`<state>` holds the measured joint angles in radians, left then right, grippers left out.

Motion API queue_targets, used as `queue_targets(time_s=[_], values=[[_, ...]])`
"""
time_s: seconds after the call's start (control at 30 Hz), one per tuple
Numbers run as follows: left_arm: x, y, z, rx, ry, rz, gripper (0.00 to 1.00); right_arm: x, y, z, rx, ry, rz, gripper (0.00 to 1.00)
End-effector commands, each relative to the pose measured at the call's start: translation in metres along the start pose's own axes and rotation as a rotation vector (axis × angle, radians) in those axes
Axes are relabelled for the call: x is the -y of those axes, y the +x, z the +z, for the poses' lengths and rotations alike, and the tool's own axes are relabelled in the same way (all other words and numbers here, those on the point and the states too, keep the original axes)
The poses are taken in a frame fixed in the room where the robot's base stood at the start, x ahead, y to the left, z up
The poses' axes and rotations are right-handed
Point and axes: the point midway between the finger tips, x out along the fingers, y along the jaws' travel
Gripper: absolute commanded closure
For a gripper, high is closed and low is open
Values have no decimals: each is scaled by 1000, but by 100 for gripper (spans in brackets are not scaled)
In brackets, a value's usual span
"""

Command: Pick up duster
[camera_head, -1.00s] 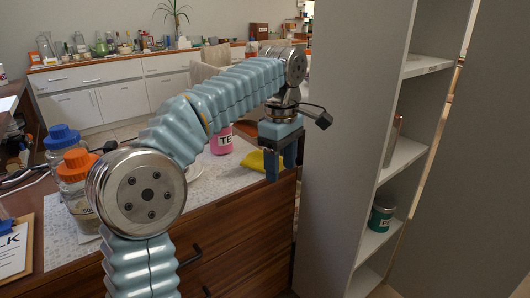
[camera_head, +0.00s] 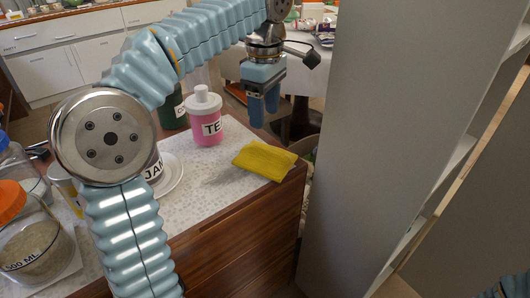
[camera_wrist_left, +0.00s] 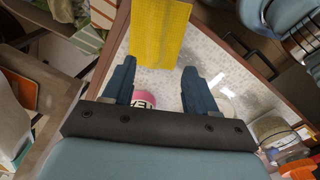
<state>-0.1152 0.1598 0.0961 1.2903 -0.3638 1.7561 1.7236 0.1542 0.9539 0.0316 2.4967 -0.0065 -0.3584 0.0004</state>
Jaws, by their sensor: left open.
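The duster is a folded yellow cloth (camera_head: 264,160) lying on the speckled counter top near its right corner in the head view. It also shows in the left wrist view as a yellow patch (camera_wrist_left: 160,32) at the top, beyond the fingertips. My left gripper (camera_head: 264,118) hangs above and behind the cloth with its fingers pointing down. In the left wrist view its two fingers (camera_wrist_left: 153,80) are spread apart, with nothing between them but the view of the counter below. My right gripper is not in view.
A tall grey cabinet side (camera_head: 380,130) rises close on the right. The counter's front strip is clear.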

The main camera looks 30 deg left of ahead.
Motion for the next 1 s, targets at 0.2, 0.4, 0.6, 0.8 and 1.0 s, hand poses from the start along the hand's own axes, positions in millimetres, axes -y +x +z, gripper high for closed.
queue_targets(time_s=[0.2,0.4,0.6,0.8,1.0], values=[[0,39,0,0,-1,-1,43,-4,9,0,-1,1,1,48],[-2,57,-1,0,-1,-3,43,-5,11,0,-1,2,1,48],[-6,88,-2,0,-1,-2,43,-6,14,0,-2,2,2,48],[-6,96,-2,0,-1,0,43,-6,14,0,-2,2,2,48],[-6,96,-2,0,-1,0,55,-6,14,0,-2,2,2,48]])
